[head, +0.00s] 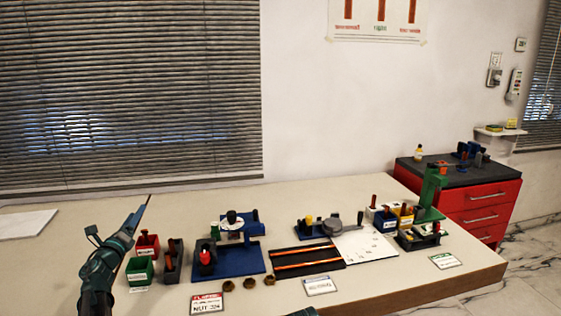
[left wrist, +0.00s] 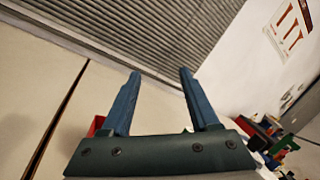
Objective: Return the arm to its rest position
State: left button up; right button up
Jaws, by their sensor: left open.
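My left arm comes in from the lower left of the head view. Its left gripper (head: 145,206) is raised above the left part of the workbench (head: 75,225) and points toward the blinds. In the left wrist view the left gripper (left wrist: 160,73) shows two blue fingers standing apart with nothing between them. It is open and empty. My right gripper does not show; only a small dark piece is visible at the bottom edge of the head view.
A red bin (head: 147,246) and a green bin (head: 140,270) stand close beside my left arm. A blue fixture (head: 235,262), several brass nuts (head: 228,286) and a striped black mat (head: 305,260) lie further right. A white panel (head: 25,223) lies far left.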

pick_arm(q)
jog(key=s+d+f+n+g+y+p, duration=0.25)
jog(key=d+n+g+p, duration=0.25)
jog(key=d+n, duration=0.5)
jog(key=s+d+f+n+g+y+p, duration=0.1)
jog(key=s+d+n+g+y+p, duration=0.25)
jog(key=d+n, duration=0.6)
jog(key=s+d+f+n+g+h+p, duration=0.2)
jog(key=s+d+g+p, duration=0.2)
jog(key=s+d, duration=0.7)
jog(key=s+d+f+n+g+h+p, duration=0.2)
jog(key=s+d+g, duration=0.6)
jog(key=s, duration=0.8)
jog(key=d+n+p, duration=0.1)
jog(key=d, duration=0.2)
jog(key=shift+s+f+h+p, duration=0.35)
jog(key=shift+f+h, duration=0.05)
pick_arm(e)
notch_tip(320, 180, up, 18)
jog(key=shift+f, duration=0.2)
